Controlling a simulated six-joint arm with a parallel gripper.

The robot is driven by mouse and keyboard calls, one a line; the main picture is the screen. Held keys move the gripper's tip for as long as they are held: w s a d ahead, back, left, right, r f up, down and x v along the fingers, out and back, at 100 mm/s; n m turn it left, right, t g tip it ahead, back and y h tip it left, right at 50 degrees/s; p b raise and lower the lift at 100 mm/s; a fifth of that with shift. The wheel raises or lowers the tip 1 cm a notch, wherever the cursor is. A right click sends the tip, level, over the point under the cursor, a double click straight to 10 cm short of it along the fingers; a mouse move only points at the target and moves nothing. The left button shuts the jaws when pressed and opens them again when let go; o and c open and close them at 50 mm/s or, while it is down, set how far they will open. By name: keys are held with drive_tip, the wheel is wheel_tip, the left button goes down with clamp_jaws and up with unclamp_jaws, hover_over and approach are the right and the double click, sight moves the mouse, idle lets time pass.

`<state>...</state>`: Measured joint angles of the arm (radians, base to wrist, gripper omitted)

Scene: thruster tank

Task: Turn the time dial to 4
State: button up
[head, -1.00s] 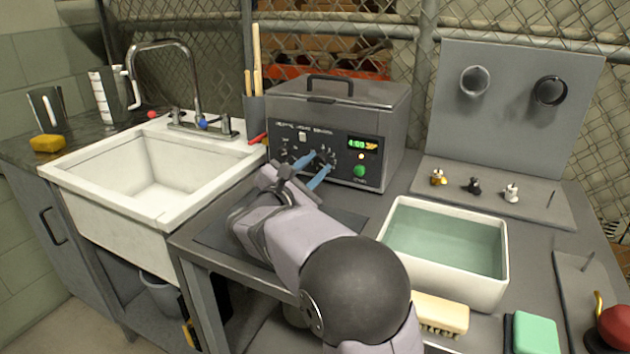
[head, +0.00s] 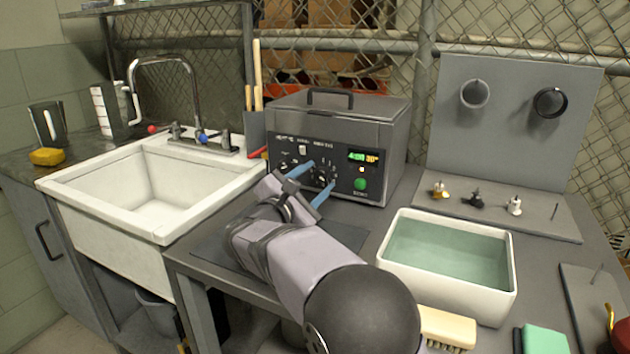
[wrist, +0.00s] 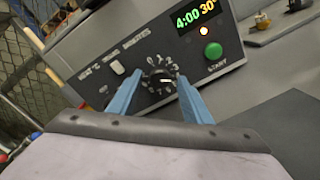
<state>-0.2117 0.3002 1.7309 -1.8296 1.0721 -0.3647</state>
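The time dial (wrist: 159,79) is a black knob on the front panel of the grey machine (head: 338,138), ringed by white numbers in the wrist view. Its white mark points to the right in that picture, near the 4 position. The display (wrist: 196,14) reads 4:00 in green and 30° in yellow. My gripper (wrist: 160,80) has two blue fingers, one on each side of the dial, with a visible gap to the knob. In the head view my gripper (head: 320,178) is at the panel and partly hides the knobs.
A green START button (wrist: 213,51) sits right of the dial, below the display. A second knob (head: 285,167) is at the panel's left. A white tub of water (head: 502,272) stands to the right, a sink (head: 75,186) to the left. A dark mat (head: 345,237) lies in front.

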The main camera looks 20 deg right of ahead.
drive_tip(key=shift+v, duration=3.7)
